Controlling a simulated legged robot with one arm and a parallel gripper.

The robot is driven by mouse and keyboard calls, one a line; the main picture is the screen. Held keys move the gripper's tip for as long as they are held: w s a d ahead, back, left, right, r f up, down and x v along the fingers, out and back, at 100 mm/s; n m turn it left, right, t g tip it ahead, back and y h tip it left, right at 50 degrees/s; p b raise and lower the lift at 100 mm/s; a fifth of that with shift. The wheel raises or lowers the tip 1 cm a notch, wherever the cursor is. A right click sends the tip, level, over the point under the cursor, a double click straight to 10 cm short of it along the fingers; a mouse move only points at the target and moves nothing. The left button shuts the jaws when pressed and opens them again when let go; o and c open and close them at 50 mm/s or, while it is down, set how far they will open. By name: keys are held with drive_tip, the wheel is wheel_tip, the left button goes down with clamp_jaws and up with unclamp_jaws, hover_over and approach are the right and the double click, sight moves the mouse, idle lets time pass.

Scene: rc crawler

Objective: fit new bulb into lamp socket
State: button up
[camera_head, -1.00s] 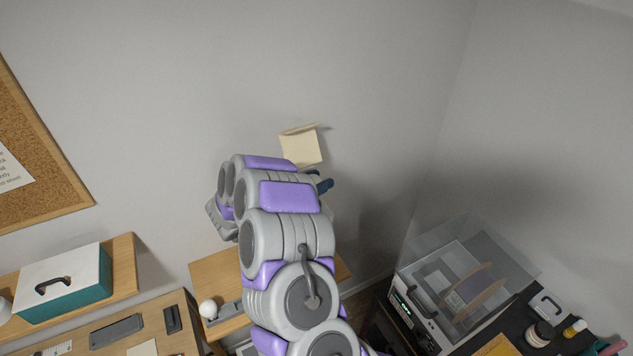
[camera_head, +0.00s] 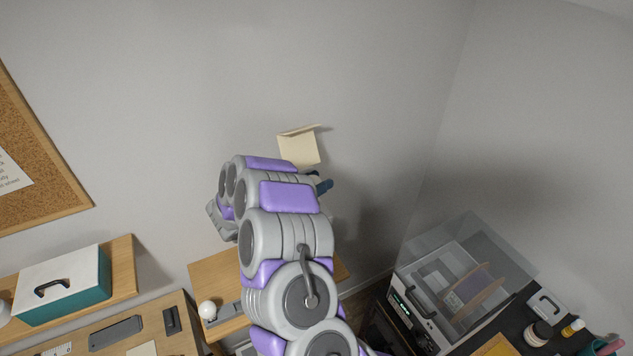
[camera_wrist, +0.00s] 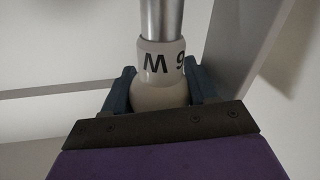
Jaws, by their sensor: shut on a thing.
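In the wrist view, my gripper (camera_wrist: 159,67) has its dark teal fingers closed on both sides of a rounded cream bulb (camera_wrist: 158,95). A white collar (camera_wrist: 160,62) printed "M 9" sits directly above the bulb, with a silver metal tube (camera_wrist: 161,18) above it. I cannot tell whether the collar belongs to the bulb or to the socket, and the joint inside is hidden. In the head view, my arm covers most of the gripper; a dark finger part shows at its right. Another white round bulb (camera_head: 208,309) rests on the wooden surface at lower left.
A cream panel (camera_head: 299,150) stands just beyond my gripper, near the wall. A teal and white box (camera_head: 64,285) is on the left shelf. A clear-lidded machine (camera_head: 462,285) stands at the lower right. A grey beam (camera_wrist: 239,40) runs close on the right in the wrist view.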

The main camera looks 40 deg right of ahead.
drive_tip(key=shift+f+b, duration=0.65)
drive_tip(key=shift+f, duration=0.75)
idle(0.7)
drive_tip(key=o, duration=0.9)
drive_tip(key=shift+c, duration=0.2)
drive_tip(key=shift+o, duration=1.3)
drive_tip(key=shift+s+r, duration=0.1)
drive_tip(key=shift+a, duration=0.1)
drive_tip(key=shift+a, duration=0.1)
